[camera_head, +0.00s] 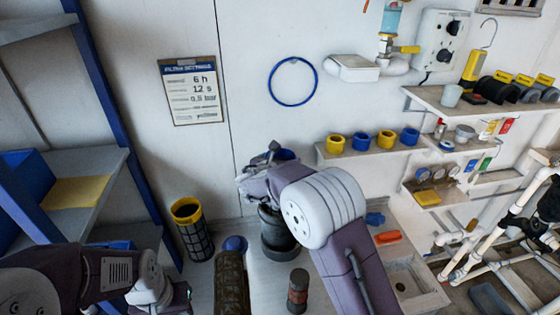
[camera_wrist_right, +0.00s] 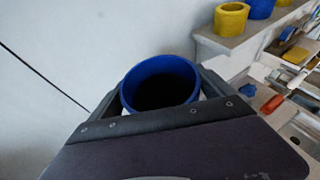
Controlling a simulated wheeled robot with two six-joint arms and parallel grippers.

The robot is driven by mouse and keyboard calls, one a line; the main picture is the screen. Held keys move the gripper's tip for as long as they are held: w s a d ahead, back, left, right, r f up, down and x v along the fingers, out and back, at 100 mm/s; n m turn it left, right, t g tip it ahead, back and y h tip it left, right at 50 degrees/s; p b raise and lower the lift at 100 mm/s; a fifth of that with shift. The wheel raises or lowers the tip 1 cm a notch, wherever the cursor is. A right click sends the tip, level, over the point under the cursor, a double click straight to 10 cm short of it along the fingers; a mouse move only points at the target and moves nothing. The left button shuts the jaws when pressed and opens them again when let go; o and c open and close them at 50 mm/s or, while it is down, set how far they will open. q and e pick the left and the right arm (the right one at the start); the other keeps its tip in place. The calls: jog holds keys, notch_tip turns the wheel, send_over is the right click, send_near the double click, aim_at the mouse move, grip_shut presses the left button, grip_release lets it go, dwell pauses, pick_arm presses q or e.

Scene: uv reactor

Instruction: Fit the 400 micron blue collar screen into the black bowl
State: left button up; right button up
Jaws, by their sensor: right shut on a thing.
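The blue collar screen (camera_wrist_right: 125,98) is between the two fingers of my right gripper (camera_wrist_right: 162,92), which is shut on it. Its round blue rim and dark inside face the right wrist camera. In the head view only a bit of its blue collar (camera_head: 287,154) shows behind my right gripper (camera_head: 264,168). The black bowl (camera_head: 279,242) stands below this gripper, its top partly hidden by my arm. I cannot tell whether the screen touches the bowl. My left gripper (camera_head: 176,297) is low at the left, away from both; its jaws are unclear.
A yellow-collared dark mesh cylinder (camera_head: 195,236) stands left of the bowl. A brown cylinder (camera_head: 230,283) and a small dark red-banded cylinder (camera_head: 297,290) stand in front. Yellow and blue collars (camera_head: 361,141) line a wall shelf (camera_head: 325,157) at right. A blue ring (camera_head: 293,104) hangs on the wall.

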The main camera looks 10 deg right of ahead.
notch_tip(320, 180, down, 17)
jog(key=b, duration=1.6)
dwell(4.3)
jog(key=o, duration=1.8)
jog(key=shift+r, duration=0.1)
jog(key=shift+s+a, duration=0.1)
jog(key=shift+s, duration=0.05)
jog(key=v, duration=0.9)
jog(key=shift+b, duration=0.4)
